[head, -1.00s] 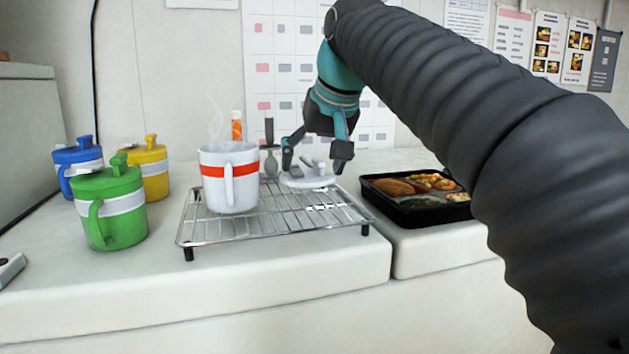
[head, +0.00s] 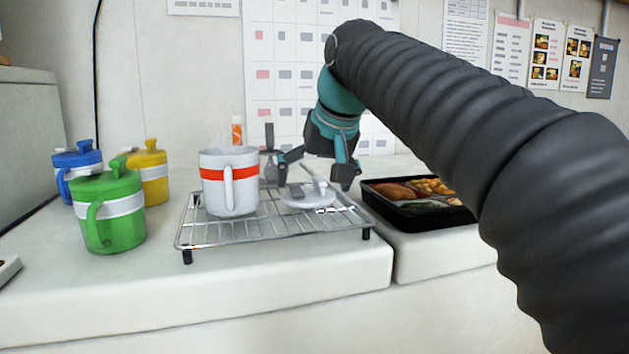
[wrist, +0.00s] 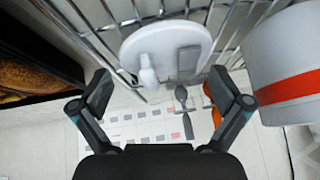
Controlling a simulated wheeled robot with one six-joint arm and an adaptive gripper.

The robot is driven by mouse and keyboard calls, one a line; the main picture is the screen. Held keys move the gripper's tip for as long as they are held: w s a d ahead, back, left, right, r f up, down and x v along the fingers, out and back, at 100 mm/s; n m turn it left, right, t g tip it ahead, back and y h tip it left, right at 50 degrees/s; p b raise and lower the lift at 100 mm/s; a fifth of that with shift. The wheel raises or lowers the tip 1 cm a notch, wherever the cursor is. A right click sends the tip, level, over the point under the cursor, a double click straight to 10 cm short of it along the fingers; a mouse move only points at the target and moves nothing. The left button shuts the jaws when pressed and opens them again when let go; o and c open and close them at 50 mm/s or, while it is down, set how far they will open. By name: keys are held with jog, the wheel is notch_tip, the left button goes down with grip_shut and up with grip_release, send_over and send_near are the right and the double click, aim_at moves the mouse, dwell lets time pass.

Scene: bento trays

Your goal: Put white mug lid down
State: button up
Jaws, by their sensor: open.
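The white mug lid (head: 308,198) lies on the wire rack (head: 275,226), to the right of the white mug. It also shows in the wrist view (wrist: 166,48), with its knob and a grey tab on top. The white mug (head: 230,196) with a red band stands on the rack, with no lid on it. My gripper (head: 318,180) is open above the lid. In the wrist view my gripper (wrist: 166,92) has its fingers wide apart, and the lid lies beyond the fingertips, not touching them as far as I can see.
Lidded green (head: 110,218), blue (head: 78,166) and yellow (head: 150,172) mugs stand at left. A black bento tray (head: 415,214) with food is right of the rack. An orange-topped bottle (head: 237,130) stands behind the mug. The counter front is clear.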

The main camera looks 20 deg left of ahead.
jog(key=p+v, duration=0.3)
jog(key=v, duration=0.9)
jog(key=s+d+f+m+h, duration=0.1)
jog(key=s+d+f, duration=0.2)
jog(key=d+f, duration=0.45)
jog(key=s+d+f+m+t+h, duration=0.1)
jog(key=s+d+f+m, duration=0.15)
jog(key=d+f, duration=0.5)
jog(key=s+d+f+m+h, duration=0.1)
jog(key=s+d+f, duration=0.3)
jog(key=d+f, duration=0.4)
jog(key=s+d+f, duration=0.1)
jog(key=s+f, duration=0.2)
jog(key=f, duration=0.3)
jog(key=s+d+f+h, duration=0.1)
jog(key=s+d+f, duration=0.1)
jog(key=s+f, duration=0.2)
notch_tip(320, 180, down, 3)
jog(key=shift+d+r+m, duration=0.1)
jog(key=shift+d+m, duration=0.2)
jog(key=shift+m, duration=0.05)
jog(key=shift+s, duration=0.1)
